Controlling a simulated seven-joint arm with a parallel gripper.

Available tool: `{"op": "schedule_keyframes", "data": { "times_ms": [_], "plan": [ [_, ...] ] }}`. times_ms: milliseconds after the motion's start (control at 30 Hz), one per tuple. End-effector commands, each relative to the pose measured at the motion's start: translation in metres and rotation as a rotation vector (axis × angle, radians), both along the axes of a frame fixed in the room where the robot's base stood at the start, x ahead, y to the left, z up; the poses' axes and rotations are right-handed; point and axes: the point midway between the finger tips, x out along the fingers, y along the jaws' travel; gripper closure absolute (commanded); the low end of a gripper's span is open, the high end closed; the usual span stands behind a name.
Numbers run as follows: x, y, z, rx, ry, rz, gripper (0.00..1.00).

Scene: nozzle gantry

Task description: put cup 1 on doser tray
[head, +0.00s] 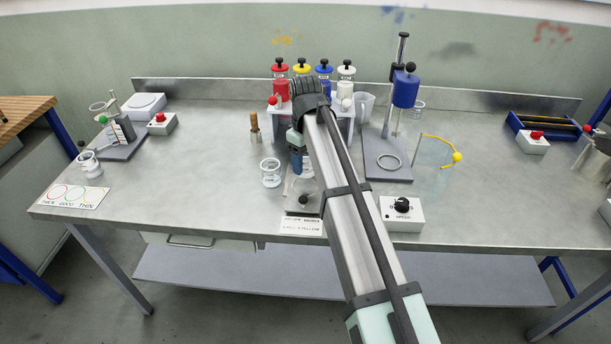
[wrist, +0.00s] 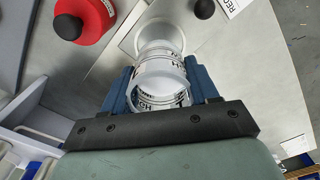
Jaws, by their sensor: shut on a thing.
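My gripper (wrist: 160,88) has blue fingers, shut on a clear cup with black print (wrist: 160,72), one finger on each side. I cannot read the number on it. In the head view my gripper (head: 297,160) is over the front middle of the bench, with my arm hiding most of the cup. In the wrist view a pale round rim (wrist: 160,27) shows just beyond the cup. I cannot tell whether the cup touches the plate.
Another clear cup (head: 271,173) stands just left of my gripper. Behind are bottles with red (head: 280,88), yellow, blue and white tops. A blue-headed stand (head: 405,90) and a control box (head: 402,212) are to the right. The bench is clear at left centre.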

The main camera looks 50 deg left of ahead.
Motion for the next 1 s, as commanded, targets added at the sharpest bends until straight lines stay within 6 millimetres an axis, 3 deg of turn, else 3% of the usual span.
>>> {"op": "schedule_keyframes", "data": {
  "times_ms": [500, 933, 967, 1000],
  "plan": [
    [0.000, 0.000, -0.053, -0.001, 0.000, -0.001, 0.74],
    [0.000, 0.000, -0.058, 0.000, 0.000, -0.001, 0.74],
    [0.000, 0.000, -0.058, 0.000, 0.000, -0.001, 0.38],
    [0.000, 0.000, -0.058, 0.000, 0.000, -0.001, 0.34]
  ]
}}
